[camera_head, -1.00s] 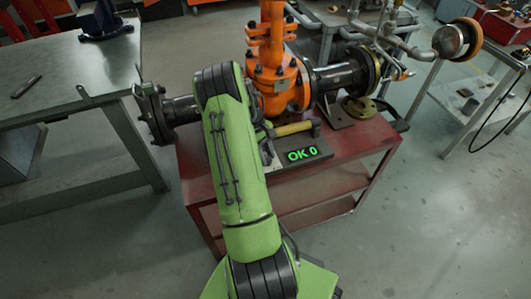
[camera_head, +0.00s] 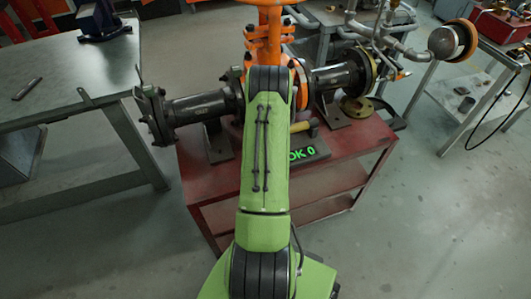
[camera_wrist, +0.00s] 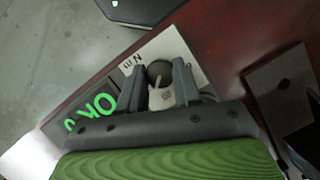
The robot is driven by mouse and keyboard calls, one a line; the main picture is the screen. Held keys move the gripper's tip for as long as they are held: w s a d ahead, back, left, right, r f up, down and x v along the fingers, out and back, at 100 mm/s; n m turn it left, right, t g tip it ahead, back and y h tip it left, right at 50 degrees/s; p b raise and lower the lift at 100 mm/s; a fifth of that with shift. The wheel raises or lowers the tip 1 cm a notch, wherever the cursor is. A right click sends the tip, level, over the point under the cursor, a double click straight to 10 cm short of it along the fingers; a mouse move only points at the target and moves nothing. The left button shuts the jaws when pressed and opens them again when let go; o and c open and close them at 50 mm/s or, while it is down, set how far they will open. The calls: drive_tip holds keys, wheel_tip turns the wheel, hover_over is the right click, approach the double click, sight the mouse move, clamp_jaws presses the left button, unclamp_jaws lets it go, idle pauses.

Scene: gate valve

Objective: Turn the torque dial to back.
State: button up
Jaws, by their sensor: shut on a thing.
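The torque dial (camera_wrist: 160,73) is a small dark round knob with a pale pointer line, on a light plate (camera_wrist: 172,46) with dark marks in the wrist view. My gripper (camera_wrist: 160,82) has one finger on each side of the dial and is shut on it. The fingers hide the dial's sides, and the plate's marks are too small to read surely. A green display (camera_wrist: 92,112) lies beside the plate. It also shows in the head view (camera_head: 308,153), partly covered, with "OK 0" lit. My arm hides the dial and gripper in the head view.
The orange gate valve (camera_head: 262,50) and its dark pipe (camera_head: 205,105) stand on a red bench (camera_head: 340,150) behind my arm. A yellow-handled tool (camera_head: 301,127) lies by the display. A grey table (camera_head: 75,75) stands at left. Floor at right front is clear.

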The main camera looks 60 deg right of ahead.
drive_tip(key=shift+s+m+t+p, duration=0.1)
drive_tip(key=shift+m+t+p, duration=0.6)
drive_tip(key=shift+m, duration=1.2)
drive_tip(key=o, duration=1)
drive_tip(key=shift+o, duration=0.2)
drive_tip(key=p+v, duration=0.3)
drive_tip(key=v, duration=1.2)
drive_tip(key=shift+s+d+r+p, duration=0.2)
drive_tip(key=shift+d+r+p, duration=0.05)
drive_tip(key=shift+r+p, duration=0.1)
